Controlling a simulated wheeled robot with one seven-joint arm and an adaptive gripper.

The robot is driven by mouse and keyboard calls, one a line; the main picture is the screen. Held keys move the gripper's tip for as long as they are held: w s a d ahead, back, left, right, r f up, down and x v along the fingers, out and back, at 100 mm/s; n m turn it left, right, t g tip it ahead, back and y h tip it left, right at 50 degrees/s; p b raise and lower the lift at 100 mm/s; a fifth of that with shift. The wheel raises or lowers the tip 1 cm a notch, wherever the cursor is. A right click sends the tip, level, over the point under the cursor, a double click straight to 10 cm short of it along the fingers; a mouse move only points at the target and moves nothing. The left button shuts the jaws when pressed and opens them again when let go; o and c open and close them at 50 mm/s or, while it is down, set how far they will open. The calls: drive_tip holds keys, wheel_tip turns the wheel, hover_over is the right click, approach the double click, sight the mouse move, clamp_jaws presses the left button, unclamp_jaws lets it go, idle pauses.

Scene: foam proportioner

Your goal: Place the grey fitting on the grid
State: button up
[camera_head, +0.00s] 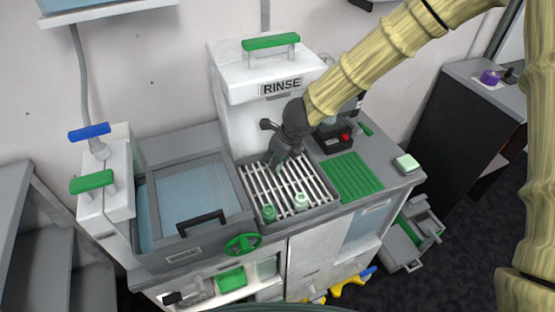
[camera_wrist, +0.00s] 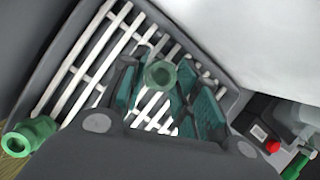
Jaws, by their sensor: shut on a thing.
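My gripper (camera_head: 284,163) is low over the white-barred grid (camera_head: 256,190) in front of the RINSE box. In the wrist view, my gripper (camera_wrist: 160,98) has its teal finger pads closed around a grey-green round fitting (camera_wrist: 160,74) with an open ring end. The grid's bars (camera_wrist: 82,68) lie below it. I cannot tell whether the held fitting touches the bars. In the head view the held fitting is mostly hidden by the gripper.
The SOAK basin (camera_head: 185,235) with a black handle is left of the grid. A green ribbed mat (camera_head: 352,177) is to the right. A dark device with a red button (camera_head: 345,138) stands behind the mat. The RINSE box (camera_head: 232,88) rises close behind the grid.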

drive_tip(key=shift+s+d, duration=0.1)
drive_tip(key=o, duration=1)
drive_tip(key=shift+c, duration=0.2)
drive_tip(key=shift+r, duration=0.1)
drive_tip(key=shift+d+r, duration=0.15)
drive_tip(key=shift+r, duration=0.35)
drive_tip(key=s+d+r+b, duration=0.3)
drive_tip(key=s+d, duration=0.5)
drive_tip(key=s, duration=0.2)
drive_tip(key=shift+s+d+r, duration=0.3)
drive_tip(key=shift+s, duration=0.1)
